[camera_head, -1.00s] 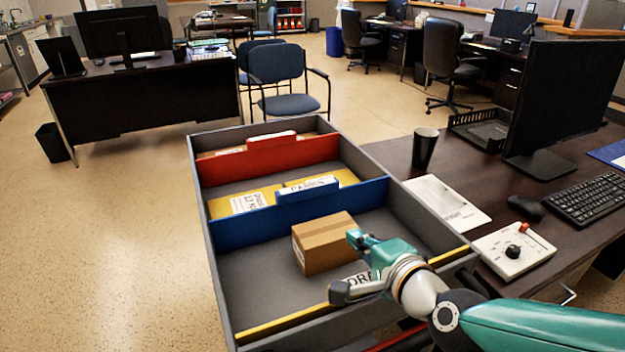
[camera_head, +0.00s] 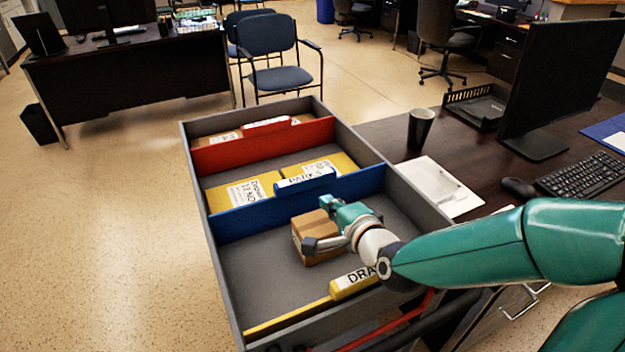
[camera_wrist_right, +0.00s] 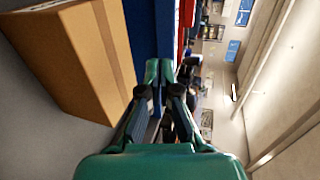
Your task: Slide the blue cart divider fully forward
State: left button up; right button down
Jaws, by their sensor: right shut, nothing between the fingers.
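The blue divider (camera_head: 245,219) stands upright across the grey cart tray (camera_head: 232,290), between the red divider (camera_head: 222,156) and the yellow divider (camera_head: 290,318). Its raised tab carries a white label. My right gripper (camera_head: 318,226) is shut and empty, over the near compartment on the near side of the blue divider. It hides part of a brown box (camera_head: 304,236). In the right wrist view, the gripper (camera_wrist_right: 166,95) points towards the blue divider (camera_wrist_right: 142,28), with the brown box (camera_wrist_right: 85,50) at left. Contact with the divider cannot be told. My left gripper is out of view.
Yellow parcels (camera_head: 262,190) lie between the blue and red dividers, and cartons (camera_head: 222,138) behind the red one. A desk (camera_head: 385,135) with a black cup (camera_head: 420,128), paper (camera_head: 440,188) and monitor (camera_head: 565,85) borders the cart's right. Open floor lies at left.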

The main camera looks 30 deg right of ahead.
aim_at(310, 183)
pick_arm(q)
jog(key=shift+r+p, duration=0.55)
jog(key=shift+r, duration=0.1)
pick_arm(e)
jog(key=x, duration=0.4)
jog(key=r+x, duration=0.1)
jog(key=x, duration=0.2)
jog(key=shift+w, duration=0.1)
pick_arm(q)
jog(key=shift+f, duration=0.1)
